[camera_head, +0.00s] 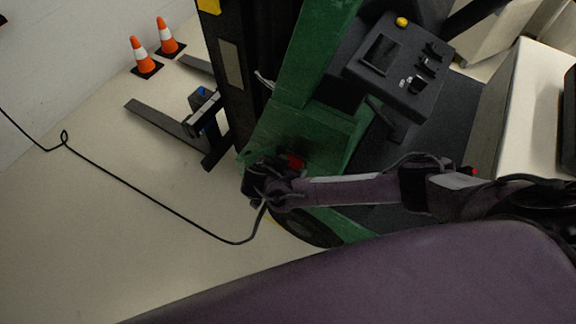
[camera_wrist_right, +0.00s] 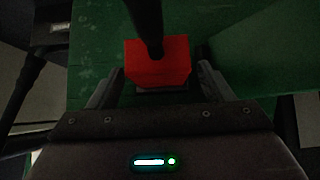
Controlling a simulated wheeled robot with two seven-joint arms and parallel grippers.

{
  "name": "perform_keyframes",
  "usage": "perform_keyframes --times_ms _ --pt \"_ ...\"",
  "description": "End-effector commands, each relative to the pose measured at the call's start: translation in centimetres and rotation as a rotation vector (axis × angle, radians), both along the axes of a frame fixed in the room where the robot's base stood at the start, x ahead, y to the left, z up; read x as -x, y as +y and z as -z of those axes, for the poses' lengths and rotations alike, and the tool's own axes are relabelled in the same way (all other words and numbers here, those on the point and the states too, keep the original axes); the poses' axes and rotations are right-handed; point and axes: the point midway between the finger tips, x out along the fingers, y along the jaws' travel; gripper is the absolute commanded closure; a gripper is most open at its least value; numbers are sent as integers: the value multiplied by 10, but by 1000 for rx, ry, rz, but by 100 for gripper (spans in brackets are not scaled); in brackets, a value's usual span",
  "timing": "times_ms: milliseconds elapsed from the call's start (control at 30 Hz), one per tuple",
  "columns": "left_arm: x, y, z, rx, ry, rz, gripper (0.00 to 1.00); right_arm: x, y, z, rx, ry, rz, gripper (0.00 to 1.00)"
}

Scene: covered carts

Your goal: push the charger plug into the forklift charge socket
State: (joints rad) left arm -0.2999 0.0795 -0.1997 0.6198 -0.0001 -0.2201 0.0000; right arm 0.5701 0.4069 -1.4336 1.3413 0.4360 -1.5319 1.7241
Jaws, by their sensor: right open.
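The red charger plug (camera_wrist_right: 158,66) is in the right wrist view, with its black cable (camera_wrist_right: 147,22) coming off its top. It sits close against the forklift's green body (camera_wrist_right: 240,65); a dark strip shows below it. The charge socket is not clearly seen, and I cannot tell how deep the plug is in it. In the head view a red patch (camera_head: 296,163) shows beside my right gripper (camera_head: 262,180). My right gripper is open, one finger on each side of the plug, with gaps showing. My left gripper is not in view.
The black cable (camera_head: 150,188) runs across the floor from the left wall to my right gripper. The forklift's forks (camera_head: 158,118) and two orange cones (camera_head: 144,56) are at the upper left. A dark control panel (camera_head: 400,65) stands above my right arm. Floor at lower left is clear.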

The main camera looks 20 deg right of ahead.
Motion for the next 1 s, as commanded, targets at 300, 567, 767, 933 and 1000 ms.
perform_keyframes --times_ms 300,567,767,933,1000 --pt "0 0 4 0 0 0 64 7 11 -11 -2 -1 -4 27" --pt "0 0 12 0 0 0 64 26 36 -42 -3 -2 -3 27" --pt "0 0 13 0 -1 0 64 34 44 -53 -1 1 0 27" --pt "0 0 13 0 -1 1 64 34 44 -55 -1 1 0 27" --pt "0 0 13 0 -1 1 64 34 44 -55 -1 1 0 27"
